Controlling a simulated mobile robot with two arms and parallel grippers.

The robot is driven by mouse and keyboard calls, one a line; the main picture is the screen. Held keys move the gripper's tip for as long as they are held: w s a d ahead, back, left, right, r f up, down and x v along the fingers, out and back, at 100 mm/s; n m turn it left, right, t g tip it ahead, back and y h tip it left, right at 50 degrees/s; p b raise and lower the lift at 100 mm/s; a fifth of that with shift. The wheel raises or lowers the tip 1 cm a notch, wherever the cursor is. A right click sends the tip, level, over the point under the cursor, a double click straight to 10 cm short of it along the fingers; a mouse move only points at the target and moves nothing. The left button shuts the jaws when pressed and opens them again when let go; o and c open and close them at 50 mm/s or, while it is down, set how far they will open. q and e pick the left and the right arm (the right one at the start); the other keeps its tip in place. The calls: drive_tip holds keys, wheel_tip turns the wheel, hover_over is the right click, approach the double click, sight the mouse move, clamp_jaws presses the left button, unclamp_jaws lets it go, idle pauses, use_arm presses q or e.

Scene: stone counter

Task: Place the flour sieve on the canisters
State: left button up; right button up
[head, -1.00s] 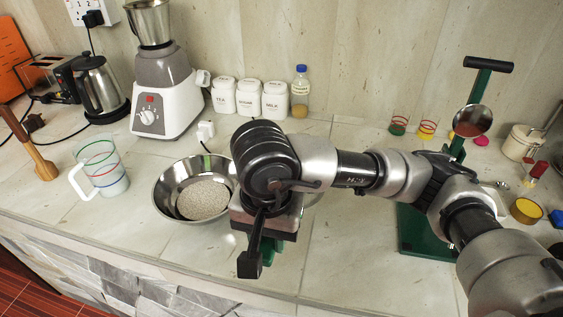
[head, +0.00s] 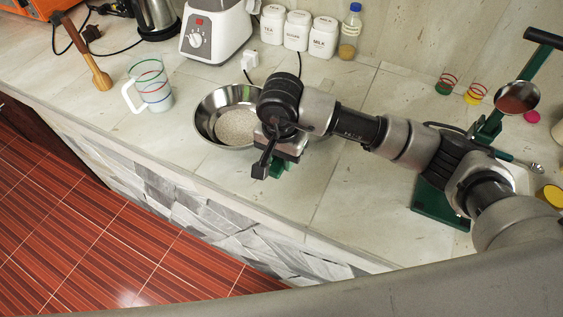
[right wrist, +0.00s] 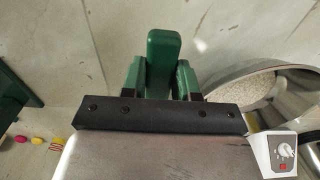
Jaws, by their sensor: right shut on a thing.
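A round steel vessel (head: 205,112) with a pale speckled bottom stands on the counter; it looks like the flour sieve, but I cannot tell mesh from contents. It also shows at the right of the right wrist view (right wrist: 292,82). Three white canisters (head: 297,30), marked TEA, SUGAR and MILK, stand in a row by the wall. What that piece joins is hidden. My left gripper is out of view.
A white mixer base (head: 213,35) and a clear striped jug (head: 152,90) stand left of the vessel. A bottle (head: 350,33) stands right of the canisters. A green press (head: 437,200) stands at the right. The counter between is mostly clear.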

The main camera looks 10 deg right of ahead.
wheel_tip(320, 180, down, 3)
drive_tip(key=shift+f+p, duration=0.1)
drive_tip(key=shift+p, duration=0.55)
drive_tip(key=shift+f, duration=0.4)
drive_tip(key=shift+f, duration=0.1)
drive_tip(key=o, duration=1)
